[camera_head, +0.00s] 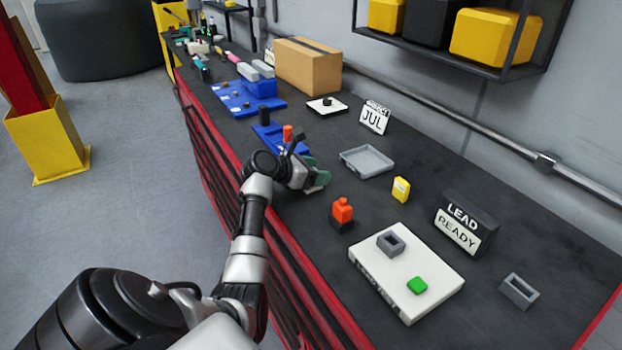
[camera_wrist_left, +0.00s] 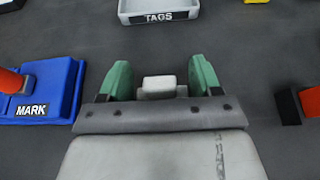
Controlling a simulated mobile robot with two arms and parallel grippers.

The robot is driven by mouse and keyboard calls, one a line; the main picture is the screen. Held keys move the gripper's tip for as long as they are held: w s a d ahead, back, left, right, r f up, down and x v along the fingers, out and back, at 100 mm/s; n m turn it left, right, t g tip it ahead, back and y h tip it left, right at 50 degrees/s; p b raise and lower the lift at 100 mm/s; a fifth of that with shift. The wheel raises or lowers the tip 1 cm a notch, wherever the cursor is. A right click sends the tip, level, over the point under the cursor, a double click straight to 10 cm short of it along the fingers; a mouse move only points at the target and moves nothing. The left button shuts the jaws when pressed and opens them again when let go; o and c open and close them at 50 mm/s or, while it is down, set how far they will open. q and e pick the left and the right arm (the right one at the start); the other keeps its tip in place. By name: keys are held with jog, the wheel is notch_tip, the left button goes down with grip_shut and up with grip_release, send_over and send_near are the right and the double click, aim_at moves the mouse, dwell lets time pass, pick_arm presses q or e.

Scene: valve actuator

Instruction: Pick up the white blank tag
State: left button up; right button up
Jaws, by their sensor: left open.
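The white blank tag (camera_wrist_left: 159,86) shows in the left wrist view as a small white block on the dark bench top. It stands between the two green fingers of my left gripper (camera_wrist_left: 160,82), with a gap on each side. My left gripper is open. In the head view my left gripper (camera_head: 318,176) is low over the bench near its front edge, and the tag is hidden there. My right gripper is not in either view.
A grey tray (camera_head: 366,162) marked TAGS (camera_wrist_left: 159,16) lies beyond the gripper. A blue MARK fixture (camera_wrist_left: 42,98) with an orange piece is at left. An orange-and-black item (camera_head: 342,212), yellow tag (camera_head: 401,189) and white board (camera_head: 405,285) are at right.

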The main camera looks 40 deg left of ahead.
pick_arm(q)
jog(key=shift+x, duration=0.75)
jog(key=c, duration=1.1)
jog(key=shift+c, duration=0.2)
jog(key=shift+r, duration=0.2)
